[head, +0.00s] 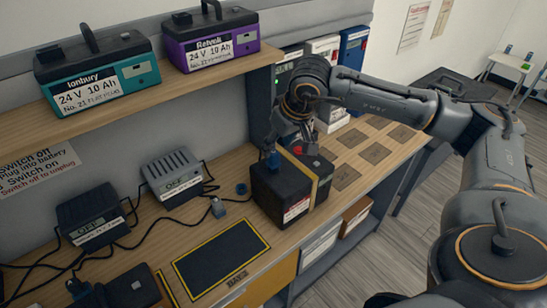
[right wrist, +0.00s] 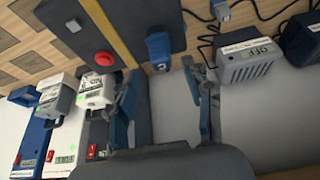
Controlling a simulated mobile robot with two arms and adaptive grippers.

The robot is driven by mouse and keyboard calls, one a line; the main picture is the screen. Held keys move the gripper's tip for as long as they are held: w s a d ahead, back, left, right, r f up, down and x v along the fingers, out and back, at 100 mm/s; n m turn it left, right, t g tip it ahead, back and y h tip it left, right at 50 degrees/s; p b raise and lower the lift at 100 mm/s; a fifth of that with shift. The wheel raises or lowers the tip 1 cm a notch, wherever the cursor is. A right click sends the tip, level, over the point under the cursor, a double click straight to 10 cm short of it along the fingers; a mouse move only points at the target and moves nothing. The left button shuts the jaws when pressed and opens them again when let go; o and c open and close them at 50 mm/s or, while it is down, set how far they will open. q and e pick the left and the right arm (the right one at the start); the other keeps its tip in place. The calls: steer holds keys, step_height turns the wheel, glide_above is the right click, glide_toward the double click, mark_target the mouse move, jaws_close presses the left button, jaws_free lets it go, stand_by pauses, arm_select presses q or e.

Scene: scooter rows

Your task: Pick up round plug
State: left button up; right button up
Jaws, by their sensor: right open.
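A blue plug (head: 272,160) sits at the near corner of the top of a black battery (head: 268,190) with a yellow strap and a red button. In the right wrist view the blue plug (right wrist: 158,48) shows ahead of my fingers, near the battery's edge. My right gripper (head: 287,143) is open over the battery top; in the right wrist view its fingers (right wrist: 168,85) are spread with nothing between their tips. A grey-blue plug (head: 217,207) on a cable and a small round blue piece (head: 241,188) lie on the bench left of the battery. My left gripper is out of view.
Two chargers (head: 172,178) (head: 91,216) with cables stand on the bench at left. A shelf (head: 150,92) above holds a teal battery (head: 97,72) and a purple battery (head: 210,38). A yellow-edged dark mat (head: 220,257) lies bare in front. White and blue boxes (head: 352,50) stand behind the gripper.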

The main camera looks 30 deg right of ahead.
mark_target(274, 152)
steer(key=p+x, duration=0.1)
steer(key=x, duration=0.3)
steer(key=shift+a+f+p, duration=0.1)
steer(key=shift+f+p, duration=0.15)
steer(key=shift+p, duration=0.15)
steer(key=shift+w+f, duration=0.1)
steer(key=shift+f, duration=0.15)
jaws_close()
